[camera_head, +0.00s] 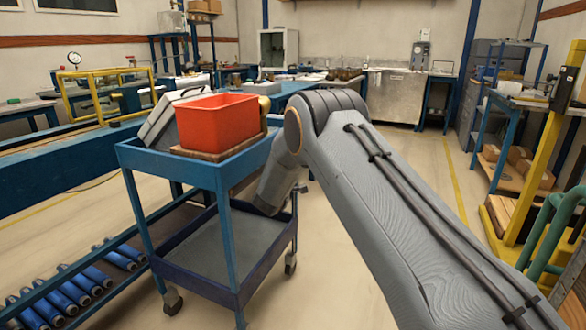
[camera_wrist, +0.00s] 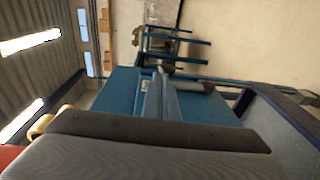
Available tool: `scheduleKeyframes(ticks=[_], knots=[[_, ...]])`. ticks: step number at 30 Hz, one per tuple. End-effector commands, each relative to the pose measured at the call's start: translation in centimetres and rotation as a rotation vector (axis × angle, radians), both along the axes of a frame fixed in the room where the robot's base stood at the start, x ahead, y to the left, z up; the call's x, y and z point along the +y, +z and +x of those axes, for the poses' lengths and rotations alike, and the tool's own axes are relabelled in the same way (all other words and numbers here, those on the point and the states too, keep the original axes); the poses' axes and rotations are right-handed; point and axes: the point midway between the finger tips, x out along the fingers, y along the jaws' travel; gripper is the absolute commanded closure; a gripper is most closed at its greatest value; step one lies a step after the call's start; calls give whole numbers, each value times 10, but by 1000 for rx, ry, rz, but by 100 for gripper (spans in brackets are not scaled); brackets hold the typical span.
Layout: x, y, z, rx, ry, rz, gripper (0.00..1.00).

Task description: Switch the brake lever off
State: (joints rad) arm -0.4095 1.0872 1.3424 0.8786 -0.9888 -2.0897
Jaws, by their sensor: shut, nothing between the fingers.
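I cannot make out a brake lever in either view. In the head view my arm comes in from the lower right and bends at the elbow. Its forearm drops behind the blue cart (camera_head: 222,180), so my gripper does not show. The wrist view is turned on its side, with the ceiling lights at its left. It shows blue panels (camera_wrist: 122,92) and a grey cylindrical part (camera_wrist: 193,86) in the middle. A large grey surface with a dark edge fills the bottom. No fingertips can be made out there.
A red bin (camera_head: 216,122) and a grey case (camera_head: 160,124) sit on the cart's top. A blue rack with several blue cylinders (camera_head: 72,291) stands at the lower left. A yellow post (camera_head: 540,150) and green tubing (camera_head: 550,235) stand at the right. Floor beyond my arm is clear.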

Motion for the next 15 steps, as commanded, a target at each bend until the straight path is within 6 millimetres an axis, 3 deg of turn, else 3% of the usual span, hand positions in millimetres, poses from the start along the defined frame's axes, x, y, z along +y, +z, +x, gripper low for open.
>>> scheduleKeyframes(ticks=[6, 15], knots=[[24, 6, -46, 3, 13, -1, 100], [30, 10, -73, 2, 10, -1, 100]])
